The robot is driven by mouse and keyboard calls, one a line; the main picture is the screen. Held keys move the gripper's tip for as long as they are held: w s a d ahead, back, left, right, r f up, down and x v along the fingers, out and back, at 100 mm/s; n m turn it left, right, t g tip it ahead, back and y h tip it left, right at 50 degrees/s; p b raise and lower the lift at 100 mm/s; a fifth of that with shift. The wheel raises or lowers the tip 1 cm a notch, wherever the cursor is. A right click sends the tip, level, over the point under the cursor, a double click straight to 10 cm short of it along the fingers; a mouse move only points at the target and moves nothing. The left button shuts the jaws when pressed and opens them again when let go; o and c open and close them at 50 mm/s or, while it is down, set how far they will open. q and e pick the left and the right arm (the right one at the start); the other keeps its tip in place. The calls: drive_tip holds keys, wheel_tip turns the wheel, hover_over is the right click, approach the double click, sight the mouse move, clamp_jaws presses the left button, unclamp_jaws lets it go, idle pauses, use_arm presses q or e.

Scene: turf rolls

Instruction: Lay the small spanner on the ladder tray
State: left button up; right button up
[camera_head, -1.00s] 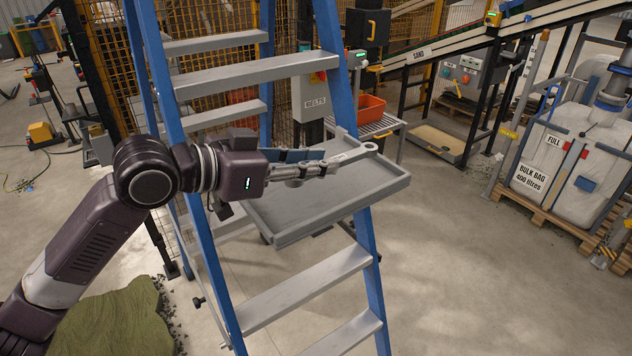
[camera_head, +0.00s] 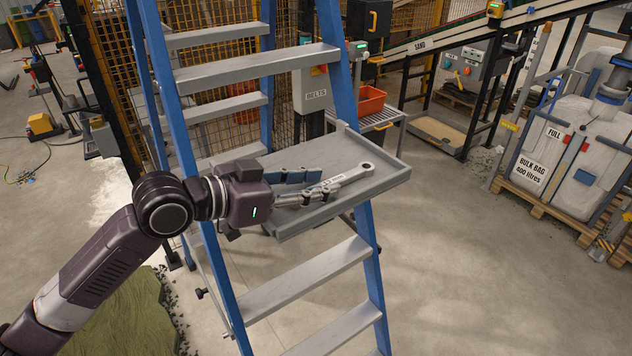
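The small spanner (camera_head: 352,175) is a silver-grey ring-ended tool, seen over the grey ladder tray (camera_head: 385,180). My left gripper (camera_head: 318,192) is shut on its near end, and the ring end points right and away. The spanner looks low over the tray floor; I cannot tell whether it touches. The tray has a raised rim and is fixed to the blue stepladder (camera_head: 205,215). A blue-grey object (camera_head: 290,175) lies behind the gripper on the tray, partly hidden. My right gripper is not in view.
Grey ladder steps (camera_head: 305,280) are below the tray. An orange-red bin (camera_head: 370,100) stands on a rack behind it. A bulk bag (camera_head: 570,160) on a pallet is at the right. A green heap (camera_head: 115,315) lies at bottom left. The floor right of the ladder is clear.

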use_arm(q)
drive_tip(key=shift+o, duration=0.3)
drive_tip(key=shift+r, duration=0.15)
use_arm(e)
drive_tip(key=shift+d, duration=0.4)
